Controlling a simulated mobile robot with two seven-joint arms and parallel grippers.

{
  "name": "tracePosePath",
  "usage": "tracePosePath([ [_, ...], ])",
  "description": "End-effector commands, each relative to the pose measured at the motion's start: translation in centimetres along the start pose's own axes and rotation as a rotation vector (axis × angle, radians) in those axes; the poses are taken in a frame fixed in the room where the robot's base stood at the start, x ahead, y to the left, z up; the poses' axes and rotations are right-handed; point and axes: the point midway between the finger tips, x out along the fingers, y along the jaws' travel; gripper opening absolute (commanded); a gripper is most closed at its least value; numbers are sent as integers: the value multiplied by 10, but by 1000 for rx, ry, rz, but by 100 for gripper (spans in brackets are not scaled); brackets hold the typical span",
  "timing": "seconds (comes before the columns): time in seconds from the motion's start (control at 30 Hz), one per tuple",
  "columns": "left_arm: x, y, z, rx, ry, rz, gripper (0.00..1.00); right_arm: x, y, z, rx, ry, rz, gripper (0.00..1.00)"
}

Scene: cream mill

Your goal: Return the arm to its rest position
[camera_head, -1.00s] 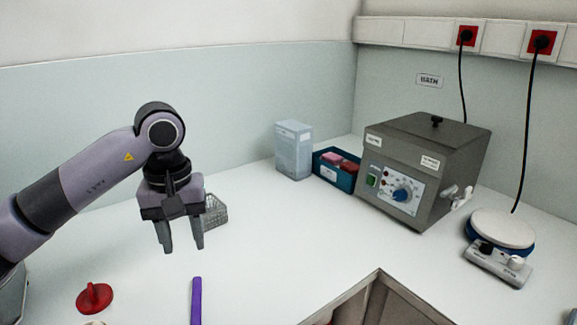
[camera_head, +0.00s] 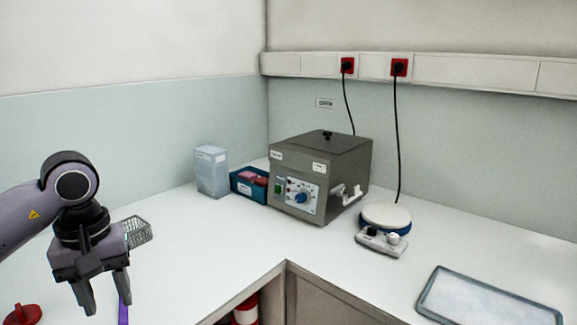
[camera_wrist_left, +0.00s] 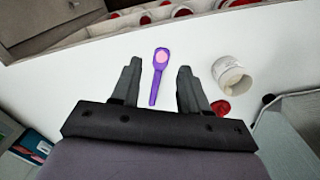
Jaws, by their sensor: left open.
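My left gripper (camera_head: 106,292) hangs at the lower left of the head view, above the white bench, with its two fingers apart and nothing between them. A purple spoon-like tool (camera_head: 123,311) lies on the bench close to it in the head view, partly hidden by the gripper. In the left wrist view the purple tool (camera_wrist_left: 157,80) shows in the gap between the fingertips (camera_wrist_left: 157,72), lying on the bench beyond them. My right gripper is not in view.
A red lid (camera_head: 22,315), a wire basket (camera_head: 138,231), a carton (camera_head: 212,171), a blue bin (camera_head: 247,186), a grey bath (camera_head: 318,175), a round hotplate (camera_head: 386,218) and a tray (camera_head: 440,272) stand on the bench. A white jar (camera_wrist_left: 231,75) shows in the wrist view. The middle bench is clear.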

Motion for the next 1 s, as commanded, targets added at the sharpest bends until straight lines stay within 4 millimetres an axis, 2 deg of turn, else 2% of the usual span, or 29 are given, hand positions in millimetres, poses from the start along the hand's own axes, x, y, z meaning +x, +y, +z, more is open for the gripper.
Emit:
tracePosePath([
  [0.03, 0, 0, 0, 0, 0, 0, 44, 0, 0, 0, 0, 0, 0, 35],
  [0.1, 22, 26, 21, -17, -97, 97, 44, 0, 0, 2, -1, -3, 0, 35],
  [0.17, 34, 45, 38, -46, -177, 175, 44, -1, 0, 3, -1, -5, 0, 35],
  [0.3, 54, 89, 83, -151, -411, 353, 44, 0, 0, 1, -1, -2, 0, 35],
  [0.43, 57, 128, 129, -316, -707, 511, 44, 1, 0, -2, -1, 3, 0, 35],
  [0.5, 52, 146, 150, -433, -894, 582, 44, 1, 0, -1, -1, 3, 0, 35],
  [0.6, 39, 166, 170, -626, -1177, 654, 44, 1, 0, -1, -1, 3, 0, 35],
  [0.7, 25, 179, 176, -842, -1474, 687, 44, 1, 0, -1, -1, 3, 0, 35],
  [0.77, 19, 183, 173, -982, -1656, 687, 44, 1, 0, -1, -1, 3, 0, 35],
  [0.9, 18, 182, 150, -1329, -2088, 630, 44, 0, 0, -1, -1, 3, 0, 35],
  [1.0, 34, 172, 128, -1589, -2399, 534, 44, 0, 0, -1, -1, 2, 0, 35],
])
